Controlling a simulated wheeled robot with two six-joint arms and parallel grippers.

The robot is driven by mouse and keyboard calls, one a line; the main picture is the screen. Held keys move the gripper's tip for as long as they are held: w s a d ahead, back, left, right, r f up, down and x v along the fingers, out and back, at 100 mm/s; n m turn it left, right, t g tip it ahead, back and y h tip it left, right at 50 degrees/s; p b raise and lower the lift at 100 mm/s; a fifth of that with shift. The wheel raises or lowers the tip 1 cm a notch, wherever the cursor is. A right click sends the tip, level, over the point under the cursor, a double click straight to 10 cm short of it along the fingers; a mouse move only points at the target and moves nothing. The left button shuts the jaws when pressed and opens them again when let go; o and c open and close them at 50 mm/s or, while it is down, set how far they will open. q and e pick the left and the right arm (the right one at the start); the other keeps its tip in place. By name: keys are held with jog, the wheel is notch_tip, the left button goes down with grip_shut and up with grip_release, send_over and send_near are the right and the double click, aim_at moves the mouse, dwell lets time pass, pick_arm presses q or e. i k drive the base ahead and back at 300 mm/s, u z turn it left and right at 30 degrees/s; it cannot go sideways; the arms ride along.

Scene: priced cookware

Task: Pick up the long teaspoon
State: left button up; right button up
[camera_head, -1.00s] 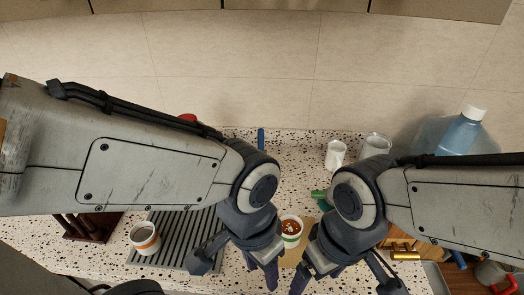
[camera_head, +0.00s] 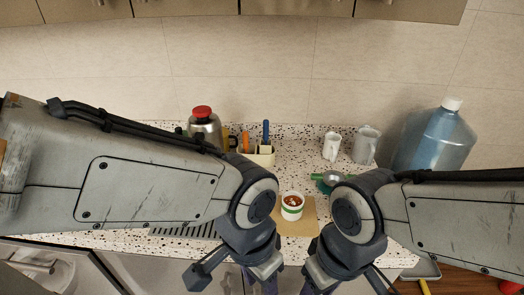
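I cannot make out a long teaspoon for certain. A white holder (camera_head: 260,154) at the back of the counter has several upright handles, one of them blue (camera_head: 266,131); what lies below the handles is hidden. A silver-and-green item (camera_head: 334,177) lies partly behind my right arm, and I cannot tell what it is. My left gripper (camera_head: 266,285) and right gripper (camera_head: 313,288) point down at the bottom edge, below the cup. Their fingertips are cut off, so their opening does not show.
A white cup with a green band (camera_head: 292,211) stands on a tan board (camera_head: 309,224) between my arms. Two white jugs (camera_head: 331,146) (camera_head: 365,145), a blue water bottle (camera_head: 437,138) and a red-topped flask (camera_head: 204,127) stand behind. A grey slatted tray (camera_head: 186,230) shows below my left arm.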

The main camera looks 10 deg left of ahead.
aim_at(265, 122)
jog(key=k, duration=0.75)
jog(key=u, duration=0.9)
jog(key=i, duration=1.5)
jog(key=z, duration=0.2)
